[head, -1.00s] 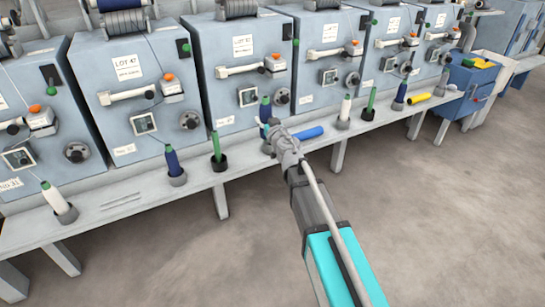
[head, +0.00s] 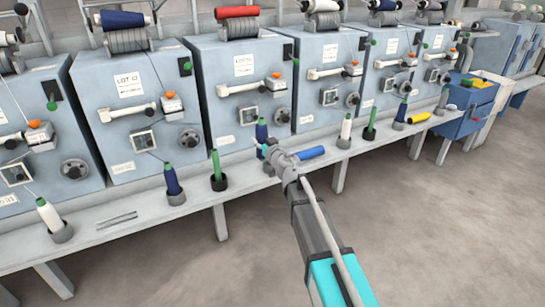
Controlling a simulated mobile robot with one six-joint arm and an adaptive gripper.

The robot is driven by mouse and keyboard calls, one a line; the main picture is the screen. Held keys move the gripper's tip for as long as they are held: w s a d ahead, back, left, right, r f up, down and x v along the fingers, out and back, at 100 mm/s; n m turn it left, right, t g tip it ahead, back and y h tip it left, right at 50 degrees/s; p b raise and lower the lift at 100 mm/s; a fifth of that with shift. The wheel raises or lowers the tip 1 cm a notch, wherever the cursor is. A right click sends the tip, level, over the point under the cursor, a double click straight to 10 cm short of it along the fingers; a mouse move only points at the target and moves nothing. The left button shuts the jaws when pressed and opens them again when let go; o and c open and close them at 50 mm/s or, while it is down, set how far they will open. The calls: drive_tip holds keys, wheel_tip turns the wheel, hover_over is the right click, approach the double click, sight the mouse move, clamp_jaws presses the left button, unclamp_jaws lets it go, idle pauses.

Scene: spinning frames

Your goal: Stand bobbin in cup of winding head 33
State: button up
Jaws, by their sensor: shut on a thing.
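A navy bobbin (head: 262,131) with a green tip stands upright in front of winding head 33 (head: 235,85), the third machine from the left. My gripper (head: 264,150) is at the bobbin's lower part and looks shut on it. The gripper hides the bobbin's foot and the cup there, so I cannot tell whether the bobbin is seated in the cup. The label on this machine is small and hard to read.
A blue roll (head: 312,153) lies on the shelf just right of my gripper. A green tube in a black holder (head: 218,181) stands to the left. A navy bobbin (head: 172,180) and a white bobbin (head: 48,214) stand further left. A blue bin (head: 468,105) is far right.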

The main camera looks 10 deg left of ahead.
drive_tip(key=w+d+f+b, duration=0.1)
drive_tip(key=w+f+b, duration=0.6)
drive_tip(key=w, duration=0.2)
drive_tip(key=shift+w+d+f, duration=0.25)
drive_tip(key=shift+d, duration=0.15)
drive_tip(key=shift+w+d+f+b, duration=0.1)
drive_tip(key=shift+w+f+b, duration=0.1)
drive_tip(key=shift+f+b, duration=0.8)
drive_tip(key=shift+w+f+b, duration=0.2)
drive_tip(key=shift+f+b, duration=0.75)
drive_tip(key=shift+f, duration=0.05)
drive_tip(key=shift+f+b, duration=0.3)
